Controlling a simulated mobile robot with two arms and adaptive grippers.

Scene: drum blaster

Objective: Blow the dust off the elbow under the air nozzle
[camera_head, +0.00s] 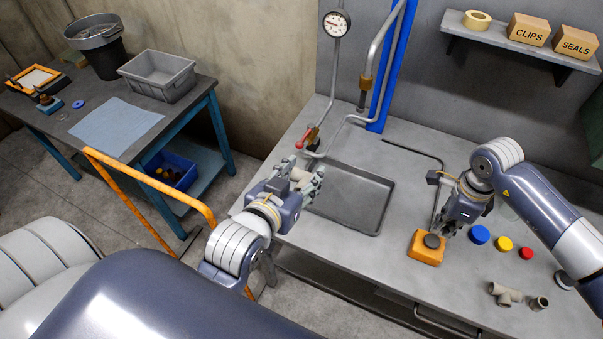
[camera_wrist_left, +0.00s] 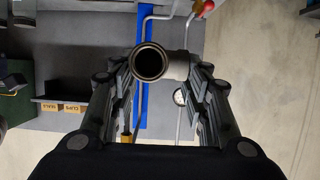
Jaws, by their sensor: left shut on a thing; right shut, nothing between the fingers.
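My left gripper (camera_head: 308,182) is shut on the grey elbow (camera_head: 299,175), left of the tray on the bench. In the left wrist view the elbow (camera_wrist_left: 152,64) sits between the fingers with one round open end facing the camera. I cannot make out dust on it. The air nozzle (camera_head: 361,104) hangs from a bent pipe with a brass-coloured collar, above and to the right of my left gripper. A red valve lever (camera_head: 307,138) sits on the pipework to its left. My right gripper (camera_head: 443,228) is shut and empty beside an orange block (camera_head: 425,252) with a dark round top.
A shallow grey tray (camera_head: 378,222) lies on the bench. Blue (camera_head: 479,234), yellow (camera_head: 504,243) and red (camera_head: 526,253) caps and a pipe tee (camera_head: 505,294) lie at right. An orange rail (camera_head: 150,180) stands left of my left arm. A side table (camera_head: 190,95) holds a grey bin.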

